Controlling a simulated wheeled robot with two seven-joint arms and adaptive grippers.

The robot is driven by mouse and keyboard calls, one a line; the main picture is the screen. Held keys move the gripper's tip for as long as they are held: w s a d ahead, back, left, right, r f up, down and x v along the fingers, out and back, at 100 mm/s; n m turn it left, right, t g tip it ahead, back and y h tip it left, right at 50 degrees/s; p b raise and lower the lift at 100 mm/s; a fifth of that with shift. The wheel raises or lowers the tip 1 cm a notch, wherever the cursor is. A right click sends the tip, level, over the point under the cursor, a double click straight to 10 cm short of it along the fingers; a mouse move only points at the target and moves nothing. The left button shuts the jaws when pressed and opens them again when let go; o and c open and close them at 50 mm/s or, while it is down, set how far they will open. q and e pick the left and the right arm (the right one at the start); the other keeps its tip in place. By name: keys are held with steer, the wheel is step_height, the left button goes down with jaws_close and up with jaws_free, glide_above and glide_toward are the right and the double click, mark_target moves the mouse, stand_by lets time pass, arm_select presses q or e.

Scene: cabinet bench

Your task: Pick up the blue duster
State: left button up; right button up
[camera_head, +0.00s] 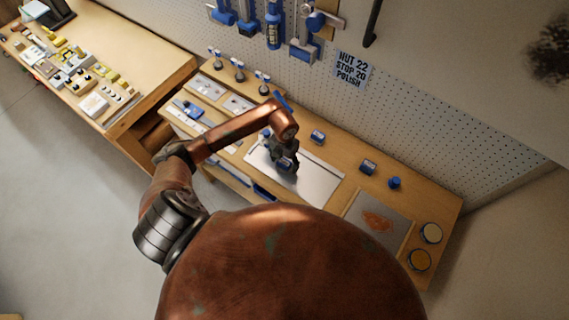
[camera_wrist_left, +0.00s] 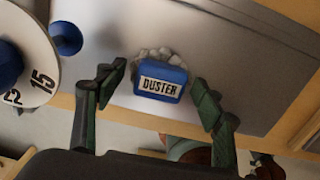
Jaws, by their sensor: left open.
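The blue duster (camera_wrist_left: 160,84) has a white label reading DUSTER and pale bristles behind it. It shows in the left wrist view, on a grey metal plate (camera_wrist_left: 225,50). My left gripper (camera_wrist_left: 158,88) is open, with one green-grey finger on each side of the duster and a gap showing on both sides. In the head view my left gripper (camera_head: 284,160) hangs over the plate (camera_head: 318,182), and I cannot make out the duster beneath it. My right gripper is not in view.
A round white dial (camera_wrist_left: 22,55) with numbers and blue knobs stands left in the wrist view. Small blue blocks (camera_head: 367,167) lie on the bench right of the plate. A grey mat (camera_head: 355,215) and two round tins (camera_head: 431,233) are at the right. A pegboard (camera_head: 400,110) rises behind.

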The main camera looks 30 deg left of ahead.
arm_select(q)
steer(key=shift+f, duration=0.1)
steer(key=shift+c, duration=0.3)
steer(key=c, duration=1.2)
steer(key=shift+a+r+b, duration=0.1)
steer(key=shift+r+b, duration=0.2)
steer(key=shift+r, duration=0.35)
steer(key=s+d+r+b, duration=0.2)
steer(key=s+d+r, duration=0.1)
steer(key=s+r, duration=0.8)
steer(key=s, duration=0.2)
steer(key=shift+s+r+b, duration=0.35)
steer(key=shift+s+r, duration=0.05)
